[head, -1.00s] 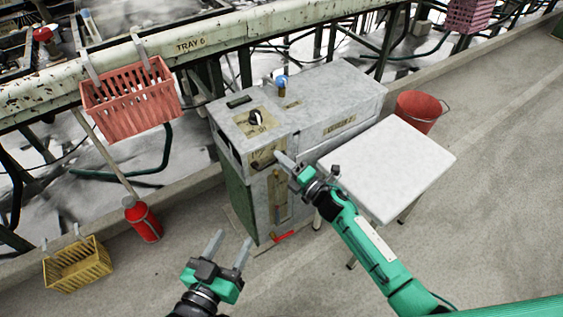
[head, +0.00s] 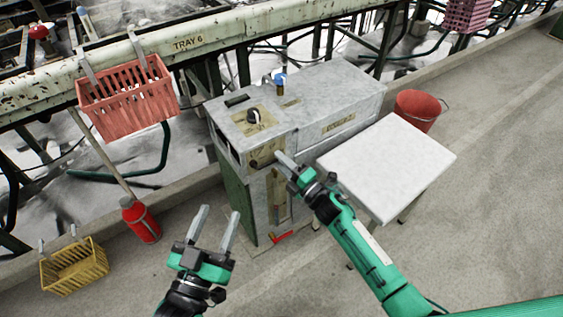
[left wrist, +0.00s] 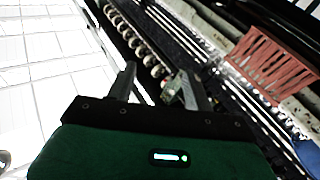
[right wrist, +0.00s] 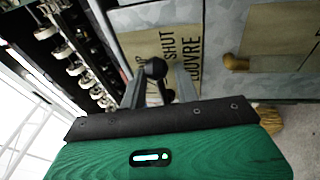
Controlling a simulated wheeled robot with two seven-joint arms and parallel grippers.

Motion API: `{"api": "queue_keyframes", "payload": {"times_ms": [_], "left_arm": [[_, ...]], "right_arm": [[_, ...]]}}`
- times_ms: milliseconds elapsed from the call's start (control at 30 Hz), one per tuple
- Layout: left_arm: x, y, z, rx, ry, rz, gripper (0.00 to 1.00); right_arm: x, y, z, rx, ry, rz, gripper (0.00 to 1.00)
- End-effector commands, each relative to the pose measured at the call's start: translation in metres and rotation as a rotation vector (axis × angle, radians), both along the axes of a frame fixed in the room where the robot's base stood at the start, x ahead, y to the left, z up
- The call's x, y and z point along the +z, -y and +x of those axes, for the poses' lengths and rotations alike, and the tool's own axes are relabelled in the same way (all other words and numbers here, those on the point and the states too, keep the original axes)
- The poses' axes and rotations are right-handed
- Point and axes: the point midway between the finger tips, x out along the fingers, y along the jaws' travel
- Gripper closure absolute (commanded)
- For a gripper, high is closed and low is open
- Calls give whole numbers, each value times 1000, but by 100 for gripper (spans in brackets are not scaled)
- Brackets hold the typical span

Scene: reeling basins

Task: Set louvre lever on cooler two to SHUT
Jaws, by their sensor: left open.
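The grey cooler cabinet (head: 340,90) stands in the middle of the head view. A tan louvre plate (head: 267,153) is on its front face. In the right wrist view a dark ball-ended lever (right wrist: 156,68) stands in front of the plate's "SHUT" and "LOUVRE" lettering. My right gripper (head: 283,163) is at the plate; its fingers (right wrist: 158,82) lie either side of the lever knob. Whether they press on it cannot be told. My left gripper (head: 215,222) is open and empty, in front of the cabinet's lower left.
A white-topped table (head: 390,165) stands close right of the cabinet, with a red bucket (head: 418,108) behind it. A red basket (head: 128,100) hangs on the tray rail. A red extinguisher-like bottle (head: 141,220) and yellow basket (head: 75,268) are at left. Floor is clear at lower right.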

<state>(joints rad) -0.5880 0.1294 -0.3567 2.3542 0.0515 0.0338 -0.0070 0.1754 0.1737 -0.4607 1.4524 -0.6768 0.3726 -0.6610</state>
Motion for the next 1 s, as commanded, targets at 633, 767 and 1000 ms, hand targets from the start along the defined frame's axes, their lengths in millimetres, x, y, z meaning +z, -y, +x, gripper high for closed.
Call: {"api": "queue_keyframes", "payload": {"times_ms": [633, 767, 1000], "left_arm": [[-22, 6, -7, -20, -114, 25, 48], [-35, 9, -11, -33, -178, 41, 48], [-51, 13, -17, -52, -262, 63, 48]], "right_arm": [[-8, 26, -31, 1, -1, -2, 57], [-14, 46, -53, 0, -2, -1, 57], [-22, 76, -86, 1, 0, -2, 57]]}}
